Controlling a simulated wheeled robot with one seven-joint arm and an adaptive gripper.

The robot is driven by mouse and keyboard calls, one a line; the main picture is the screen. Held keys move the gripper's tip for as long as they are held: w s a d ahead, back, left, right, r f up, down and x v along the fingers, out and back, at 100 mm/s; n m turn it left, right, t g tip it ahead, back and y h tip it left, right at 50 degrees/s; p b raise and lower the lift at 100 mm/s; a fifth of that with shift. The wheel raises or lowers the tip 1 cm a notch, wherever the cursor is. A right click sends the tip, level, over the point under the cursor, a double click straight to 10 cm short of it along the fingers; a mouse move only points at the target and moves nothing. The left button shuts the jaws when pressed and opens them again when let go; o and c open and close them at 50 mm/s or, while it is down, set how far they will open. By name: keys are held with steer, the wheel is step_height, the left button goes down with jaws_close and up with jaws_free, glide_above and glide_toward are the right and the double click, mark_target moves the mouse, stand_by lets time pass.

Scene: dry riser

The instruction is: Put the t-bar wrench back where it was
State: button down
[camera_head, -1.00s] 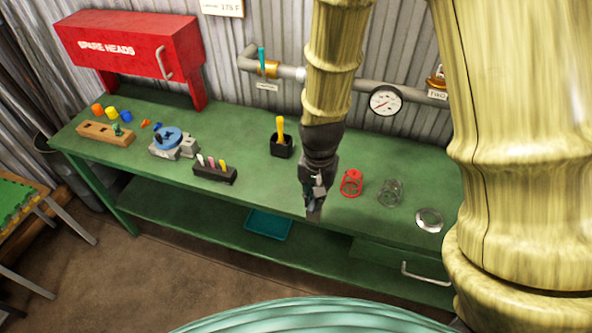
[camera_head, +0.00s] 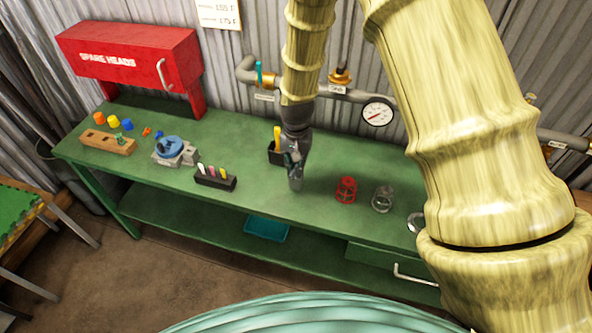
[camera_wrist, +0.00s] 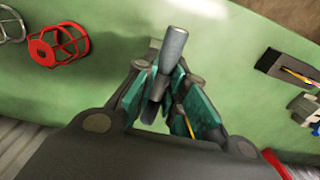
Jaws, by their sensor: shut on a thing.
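My gripper (camera_head: 294,160) hangs over the green bench (camera_head: 240,190), just right of and in front of a black holder (camera_head: 275,157). The holder has a yellow-handled tool (camera_head: 277,135) in it and is partly hidden by my gripper. In the wrist view my gripper's teal fingers (camera_wrist: 165,100) are shut on a grey metal bar, the t-bar wrench (camera_wrist: 173,50). Its rounded end sticks out past the fingertips. The rest of the wrench is partly hidden between the fingers.
Right of my gripper stand a red cage (camera_head: 346,190) and a grey cage (camera_head: 382,198). To the left are a black marker rack (camera_head: 215,178), a blue-topped vise (camera_head: 174,152) and a wooden block (camera_head: 109,143). A pipe with a gauge (camera_head: 377,113) runs behind.

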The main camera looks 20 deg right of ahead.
steer(key=shift+s+f+p, duration=0.1)
steer(key=shift+f+p, duration=0.35)
steer(key=shift+f, duration=0.2)
steer(key=shift+f+p, duration=0.35)
steer(key=shift+f, duration=0.65)
steer(key=shift+f, duration=0.15)
steer(key=c, duration=1.5)
jaws_free()
steer(key=shift+o, duration=0.2)
steer(key=shift+r+b, duration=2.25)
steer(key=shift+r, duration=3.9)
